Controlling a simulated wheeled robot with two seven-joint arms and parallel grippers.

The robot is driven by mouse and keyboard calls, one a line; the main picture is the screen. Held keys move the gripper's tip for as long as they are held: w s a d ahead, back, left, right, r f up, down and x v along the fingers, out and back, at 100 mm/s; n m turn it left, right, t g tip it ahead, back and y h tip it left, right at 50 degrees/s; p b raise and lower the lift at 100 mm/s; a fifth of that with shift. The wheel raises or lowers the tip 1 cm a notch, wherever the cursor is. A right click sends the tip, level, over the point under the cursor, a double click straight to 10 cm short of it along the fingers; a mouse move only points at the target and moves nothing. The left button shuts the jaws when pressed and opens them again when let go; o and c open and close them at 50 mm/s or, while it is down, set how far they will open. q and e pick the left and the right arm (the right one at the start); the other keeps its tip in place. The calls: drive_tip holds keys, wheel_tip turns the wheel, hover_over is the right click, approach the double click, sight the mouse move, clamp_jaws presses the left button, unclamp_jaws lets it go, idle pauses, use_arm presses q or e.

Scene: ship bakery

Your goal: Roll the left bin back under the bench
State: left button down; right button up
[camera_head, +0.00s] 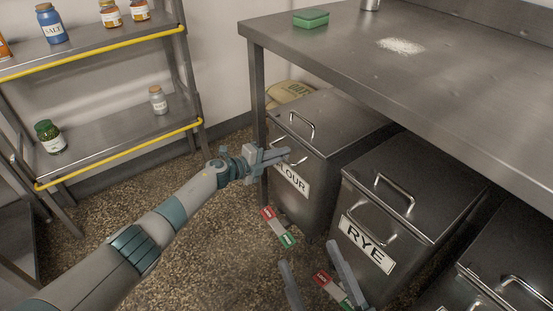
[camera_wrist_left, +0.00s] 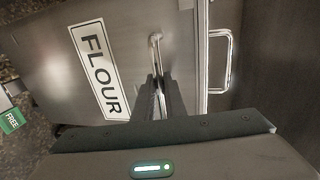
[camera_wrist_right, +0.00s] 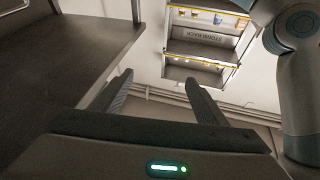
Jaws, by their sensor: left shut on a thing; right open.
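The left bin (camera_head: 312,130) is a grey metal bin labelled FLOUR, with its rear part under the bench (camera_head: 440,95) and its front out past the bench edge. A lid handle (camera_head: 297,126) is on its top. My left gripper (camera_head: 277,157) is shut on the bin's front handle (camera_wrist_left: 155,42); the left wrist view shows the fingers around it, beside the FLOUR label (camera_wrist_left: 98,70). A red and green marker (camera_head: 278,226) sits low at the bin's front; its green part reads FREE (camera_wrist_left: 12,121). My right gripper (camera_head: 308,255) is open and empty, low before the RYE bin.
The RYE bin (camera_head: 410,190) stands just right of the FLOUR bin, with its own red and green marker (camera_head: 322,278). Another bin (camera_head: 515,255) is further right. A sack (camera_head: 291,91) lies behind the FLOUR bin. A shelf rack (camera_head: 100,125) with jars stands left. Speckled floor between is clear.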

use_arm(q)
drive_tip(key=shift+w+d+r, duration=0.15)
drive_tip(key=shift+d, duration=0.1)
use_arm(e)
drive_tip(key=shift+s+r+t, duration=0.4)
drive_tip(key=shift+s+r, duration=0.1)
drive_tip(key=shift+r, duration=0.15)
drive_tip(key=shift+a, duration=0.1)
use_arm(q)
drive_tip(key=c, duration=1.8)
unclamp_jaws()
drive_tip(key=shift+d, duration=0.15)
use_arm(e)
drive_tip(key=shift+w+f, duration=0.1)
use_arm(q)
drive_tip(key=shift+s+a, duration=0.25)
drive_tip(key=shift+a, duration=0.25)
drive_tip(key=shift+p+v, duration=2.7)
drive_tip(key=shift+v, duration=5.5)
use_arm(e)
drive_tip(key=d+f+g+h, duration=0.1)
drive_tip(key=d+f+g, duration=0.1)
drive_tip(key=f+g, duration=0.3)
drive_tip(key=d+f+g+h, duration=0.2)
drive_tip(key=f+g, duration=0.4)
drive_tip(key=f, duration=0.7)
drive_tip(key=shift+h, duration=0.3)
